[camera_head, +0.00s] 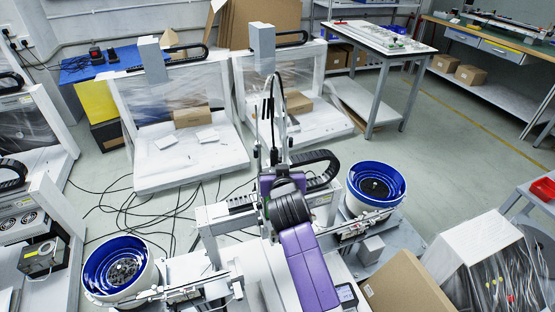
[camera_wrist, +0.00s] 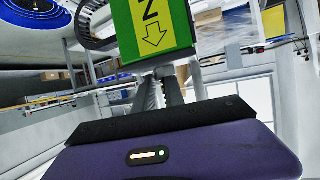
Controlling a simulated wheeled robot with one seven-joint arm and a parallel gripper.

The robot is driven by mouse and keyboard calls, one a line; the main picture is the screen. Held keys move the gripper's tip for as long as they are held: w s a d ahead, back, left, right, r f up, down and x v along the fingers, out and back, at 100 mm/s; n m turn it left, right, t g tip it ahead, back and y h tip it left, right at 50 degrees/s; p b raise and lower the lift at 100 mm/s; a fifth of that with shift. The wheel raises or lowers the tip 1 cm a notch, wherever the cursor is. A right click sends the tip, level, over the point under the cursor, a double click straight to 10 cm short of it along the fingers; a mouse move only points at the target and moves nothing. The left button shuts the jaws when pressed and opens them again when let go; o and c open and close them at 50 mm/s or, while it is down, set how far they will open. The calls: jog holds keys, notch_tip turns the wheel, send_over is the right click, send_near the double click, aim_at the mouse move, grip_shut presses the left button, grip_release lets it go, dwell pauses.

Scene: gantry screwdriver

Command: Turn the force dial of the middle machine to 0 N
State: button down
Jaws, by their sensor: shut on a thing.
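In the wrist view, a green block with a yellow label (camera_wrist: 155,25) fills the top middle. The label carries a black letter like N and a black arrow. This green block looks like the force dial part, but no 0 mark or dial scale can be read. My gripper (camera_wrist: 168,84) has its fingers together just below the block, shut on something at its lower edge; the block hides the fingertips. In the head view, my purple arm covers the middle machine (camera_head: 240,220), and the gripper and dial cannot be made out there.
A blue-rimmed bowl (camera_head: 120,268) stands left of the arm and another (camera_head: 376,187) right of it. A cardboard box (camera_head: 405,288) and a clear-sided case (camera_head: 490,268) are at the lower right. Two more gantry machines (camera_head: 190,155) (camera_head: 300,125) stand behind, with loose cables (camera_head: 140,215) on the floor.

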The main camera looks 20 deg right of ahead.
dwell(0.3)
jog(key=c, duration=1.4)
grip_release()
jog(key=p+v, duration=0.1)
jog(key=v, duration=0.6)
jog(key=shift+s, duration=0.4)
jog(key=shift+r, duration=0.1)
